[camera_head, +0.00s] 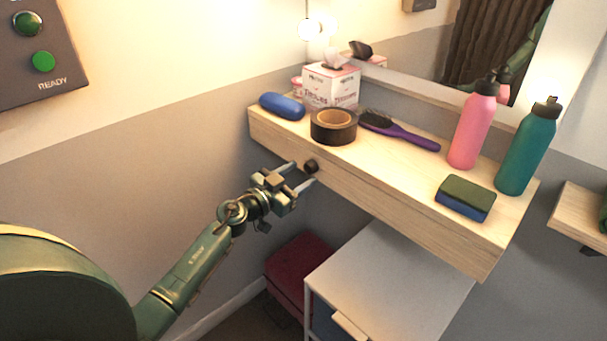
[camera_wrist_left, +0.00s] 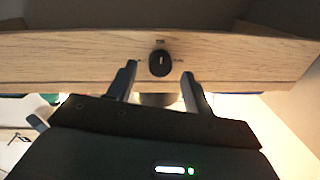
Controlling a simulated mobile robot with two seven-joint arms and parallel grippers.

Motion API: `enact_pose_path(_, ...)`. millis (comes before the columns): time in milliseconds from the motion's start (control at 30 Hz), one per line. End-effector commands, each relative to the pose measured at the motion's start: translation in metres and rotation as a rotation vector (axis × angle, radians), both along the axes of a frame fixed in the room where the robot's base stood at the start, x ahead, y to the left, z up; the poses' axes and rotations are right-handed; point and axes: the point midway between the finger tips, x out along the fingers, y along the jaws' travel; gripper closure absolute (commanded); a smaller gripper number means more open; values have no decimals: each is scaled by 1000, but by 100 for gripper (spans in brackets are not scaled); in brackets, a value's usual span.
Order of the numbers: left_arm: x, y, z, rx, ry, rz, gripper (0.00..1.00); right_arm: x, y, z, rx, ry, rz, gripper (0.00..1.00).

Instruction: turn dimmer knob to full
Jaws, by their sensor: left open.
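The dimmer knob (camera_head: 311,166) is a small dark round knob on the front face of the wooden shelf. My left gripper (camera_head: 304,174) is open in front of that face, with its fingertips on either side of the knob in the head view. In the left wrist view, the knob (camera_wrist_left: 160,63) shows a light pointer mark standing about upright, with small print above and beside it. The open fingers of my left gripper (camera_wrist_left: 160,78) lie to its left and right, with a gap on each side. I cannot tell how close the tips are to the face. My right gripper is not in view.
The shelf (camera_head: 390,205) holds a blue case (camera_head: 282,106), tissue box (camera_head: 331,87), black tape roll (camera_head: 333,127), purple hairbrush (camera_head: 405,134), sponge (camera_head: 466,198), pink bottle (camera_head: 472,128) and teal bottle (camera_head: 527,150). Below are a white cabinet (camera_head: 390,280) and a dark red box (camera_head: 297,265).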

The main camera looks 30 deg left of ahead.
Motion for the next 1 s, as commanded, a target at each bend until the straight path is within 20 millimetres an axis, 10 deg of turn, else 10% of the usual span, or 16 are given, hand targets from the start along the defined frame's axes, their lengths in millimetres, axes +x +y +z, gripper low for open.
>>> enact_pose_path(533,22,-7,0,-1,0,0,50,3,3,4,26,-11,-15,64)
enact_pose_path(1000,22,-6,0,-1,0,0,88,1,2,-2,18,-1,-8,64)
